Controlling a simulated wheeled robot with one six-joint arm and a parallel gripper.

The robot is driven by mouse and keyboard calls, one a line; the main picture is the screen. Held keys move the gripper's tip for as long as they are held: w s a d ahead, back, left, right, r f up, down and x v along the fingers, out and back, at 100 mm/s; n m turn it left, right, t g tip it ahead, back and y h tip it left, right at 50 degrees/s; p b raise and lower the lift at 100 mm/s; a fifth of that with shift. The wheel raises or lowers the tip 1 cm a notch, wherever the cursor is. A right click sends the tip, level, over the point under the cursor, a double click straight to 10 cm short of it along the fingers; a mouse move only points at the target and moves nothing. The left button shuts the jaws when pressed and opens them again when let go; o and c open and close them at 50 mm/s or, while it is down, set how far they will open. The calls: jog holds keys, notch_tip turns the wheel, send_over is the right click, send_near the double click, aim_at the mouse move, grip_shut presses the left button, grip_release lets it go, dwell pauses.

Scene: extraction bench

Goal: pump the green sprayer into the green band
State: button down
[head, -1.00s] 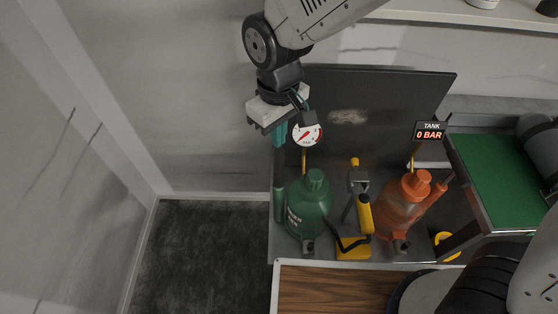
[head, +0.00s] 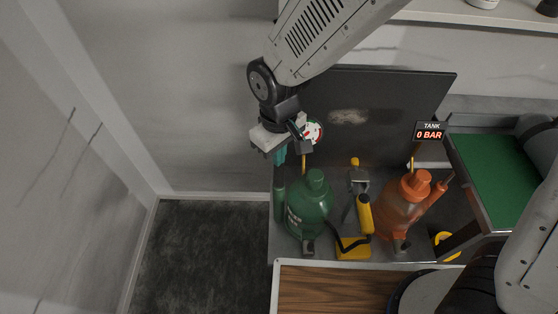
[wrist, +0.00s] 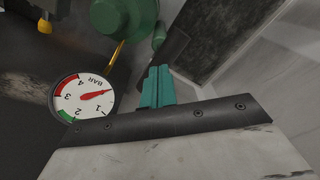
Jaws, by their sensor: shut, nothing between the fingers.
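The green sprayer (head: 308,212) stands upright on the bench; its green cap and shoulder show at the top of the wrist view (wrist: 124,14). A round white gauge (wrist: 82,97) on a yellow stem has a green band near 2 and a red band near 4. Its red needle points below the 1 mark, outside the green band. In the head view the gauge (head: 315,131) is partly covered by my wrist. My gripper (head: 280,156), with teal fingers (wrist: 157,88), is shut and empty. It is above the sprayer's left side, apart from it.
An orange sprayer (head: 399,207) stands to the right, near a sign reading TANK 0 BAR (head: 429,131). A yellow and grey tool (head: 364,213) stands between the sprayers. A dark panel (head: 385,105) rises behind. Open floor (head: 205,255) lies left.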

aim_at(279, 168)
jog(key=shift+f, duration=0.1)
dwell(1.4)
dwell(1.4)
dwell(1.4)
dwell(1.0)
jog(key=shift+f, duration=2.5)
jog(key=shift+r, duration=2.65)
